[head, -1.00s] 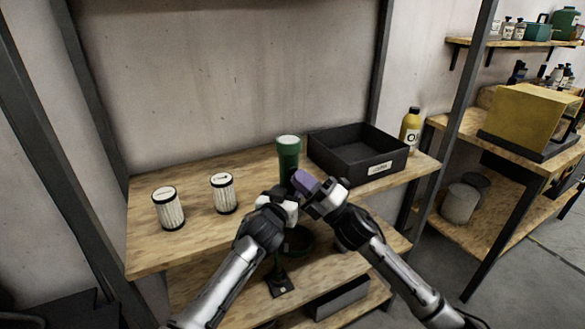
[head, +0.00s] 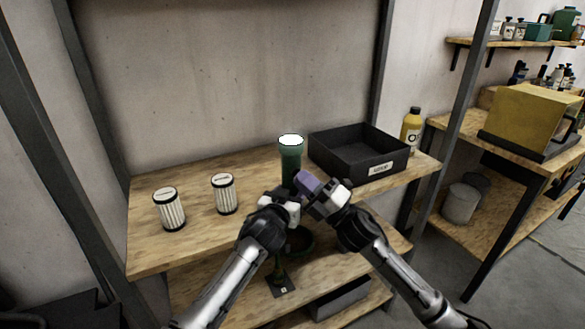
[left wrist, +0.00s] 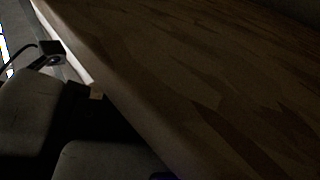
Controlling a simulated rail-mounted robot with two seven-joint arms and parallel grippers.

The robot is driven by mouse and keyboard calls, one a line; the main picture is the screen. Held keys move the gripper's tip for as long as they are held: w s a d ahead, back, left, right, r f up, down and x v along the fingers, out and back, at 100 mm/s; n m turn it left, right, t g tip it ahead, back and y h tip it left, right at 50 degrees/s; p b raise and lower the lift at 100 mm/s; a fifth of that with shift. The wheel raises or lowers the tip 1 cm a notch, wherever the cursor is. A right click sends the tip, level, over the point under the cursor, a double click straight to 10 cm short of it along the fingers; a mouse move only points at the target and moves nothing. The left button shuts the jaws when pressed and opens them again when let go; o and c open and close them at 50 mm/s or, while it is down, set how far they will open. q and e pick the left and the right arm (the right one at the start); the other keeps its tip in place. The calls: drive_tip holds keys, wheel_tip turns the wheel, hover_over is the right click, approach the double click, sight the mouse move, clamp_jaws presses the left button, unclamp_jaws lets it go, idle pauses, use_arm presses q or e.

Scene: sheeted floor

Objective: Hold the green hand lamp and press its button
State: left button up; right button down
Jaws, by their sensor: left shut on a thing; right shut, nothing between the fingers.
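The green hand lamp (head: 290,158) stands upright above the wooden shelf in the head view, with its round top end glowing bright white. My left gripper (head: 288,195) is shut on the lamp's lower part, which the gripper hides. My right gripper (head: 309,184) is shut and empty, with a purple part at its tip close against the lamp's right side. The lamp's button is hidden, and I cannot tell whether the right fingertips touch it. The left wrist view is dark and does not clearly show the lamp.
Two white ribbed cylinders (head: 169,209) (head: 223,194) stand on the shelf (head: 150,258) to the left. A black open tray (head: 335,166) lies close behind and right of the lamp. A yellow bottle (head: 411,131) stands beyond it. The wood between cylinders and lamp is clear.

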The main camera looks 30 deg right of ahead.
use_arm(q)
drive_tip(key=shift+s+d, duration=0.35)
drive_tip(key=shift+d, duration=0.05)
use_arm(e)
drive_tip(key=shift+s+a+f, duration=0.1)
drive_tip(key=shift+s+a, duration=0.15)
drive_tip(key=shift+s, duration=0.15)
use_arm(q)
drive_tip(key=shift+w+a, duration=0.1)
drive_tip(key=shift+a, duration=0.05)
drive_tip(key=shift+w+a, duration=0.1)
drive_tip(key=shift+a, duration=0.05)
use_arm(e)
drive_tip(key=s, duration=0.6)
drive_tip(key=shift+s+a, duration=0.1)
use_arm(q)
drive_tip(key=o, duration=1)
